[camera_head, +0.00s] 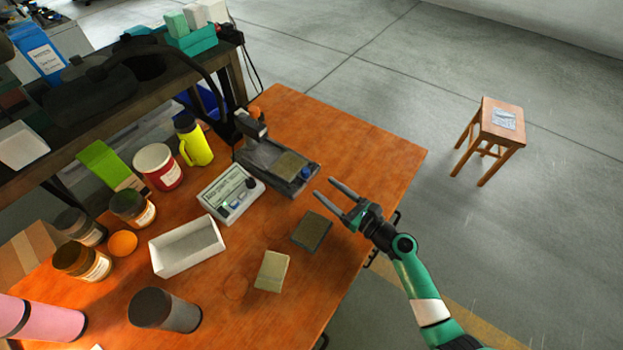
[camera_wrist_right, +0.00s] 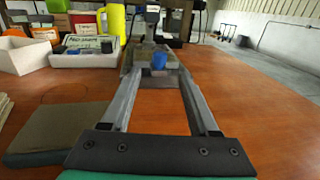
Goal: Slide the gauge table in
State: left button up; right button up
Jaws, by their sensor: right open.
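The gauge (camera_head: 262,158) is a dark grey stand with an upright column at the back of the orange table. Its gauge table (camera_head: 291,165) is a small tan-topped plate on the base, with a blue knob (camera_head: 305,173) at the near right end. My right gripper (camera_head: 324,187) is open and empty, its fingertips just short of the knob. In the right wrist view the blue knob (camera_wrist_right: 159,62) shows ahead, between the finger lines, with the gauge behind it. Whether the fingers touch it I cannot tell. My left gripper is not in view.
A white instrument box (camera_head: 231,194) stands left of the gauge. Two flat blocks, a dark one (camera_head: 312,231) and a tan one (camera_head: 272,271), lie near my right gripper. A white tray (camera_head: 187,246) and several jars stand further left. The table's right corner is clear.

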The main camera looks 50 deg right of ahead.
aim_at(309, 175)
jog(key=w+b, duration=0.1)
jog(key=w, duration=0.5)
jog(key=shift+w, duration=0.4)
jog(key=shift+c, duration=0.2)
grip_shut()
dwell(0.6)
jog(key=shift+d, duration=0.1)
